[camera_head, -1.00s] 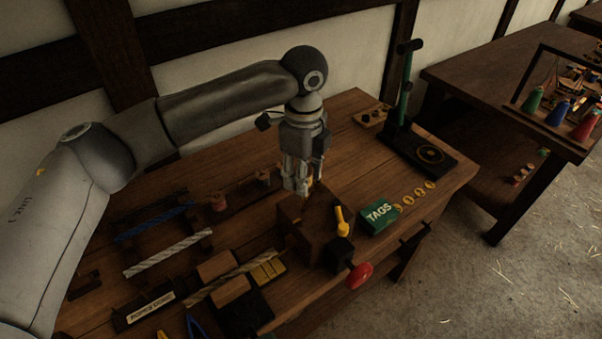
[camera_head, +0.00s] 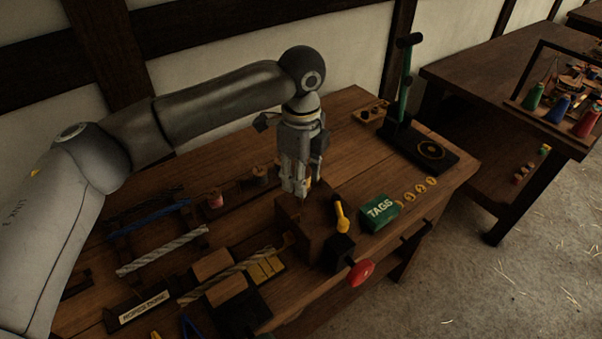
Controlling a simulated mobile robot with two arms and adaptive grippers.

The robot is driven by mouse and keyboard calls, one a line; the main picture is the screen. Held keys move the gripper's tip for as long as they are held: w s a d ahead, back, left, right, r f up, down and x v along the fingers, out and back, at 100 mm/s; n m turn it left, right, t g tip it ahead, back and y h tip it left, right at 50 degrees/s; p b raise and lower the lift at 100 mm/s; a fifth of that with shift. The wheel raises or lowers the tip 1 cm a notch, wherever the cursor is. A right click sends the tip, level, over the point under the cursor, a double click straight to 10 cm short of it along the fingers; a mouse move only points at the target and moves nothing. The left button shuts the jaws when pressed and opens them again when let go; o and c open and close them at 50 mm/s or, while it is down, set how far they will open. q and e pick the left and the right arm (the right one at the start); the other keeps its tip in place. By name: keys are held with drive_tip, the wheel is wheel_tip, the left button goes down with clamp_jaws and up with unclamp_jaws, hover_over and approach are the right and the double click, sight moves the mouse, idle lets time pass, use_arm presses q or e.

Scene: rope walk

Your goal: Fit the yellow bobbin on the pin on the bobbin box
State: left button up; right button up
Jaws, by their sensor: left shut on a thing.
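My left gripper (camera_head: 296,188) points straight down over the top of a brown wooden block-like box (camera_head: 318,228) near the middle of the table. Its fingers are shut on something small. A speck of yellow-orange shows beside the fingertips, probably the yellow bobbin, but the fingers hide most of it. A low rack with a reddish spool (camera_head: 215,199) and a dark spool (camera_head: 259,176) stands behind and to the left, perhaps the bobbin box. I cannot make out its pin. My right gripper is not in view.
A yellow-handled lever (camera_head: 341,214) and a red knob (camera_head: 360,273) are at the box's right side. A green TAGS box (camera_head: 380,211) and a black-based stand (camera_head: 425,150) are to the right. Rope pieces (camera_head: 163,251) lie left. Bare table shows behind the gripper.

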sight(301, 205)
use_arm(q)
drive_tip(key=shift+f, duration=0.15)
drive_tip(key=shift+f, duration=2.75)
drive_tip(key=shift+f, duration=0.1)
drive_tip(key=o, duration=1)
drive_tip(key=shift+c, duration=0.2)
wheel_tip(301, 205, up, 12)
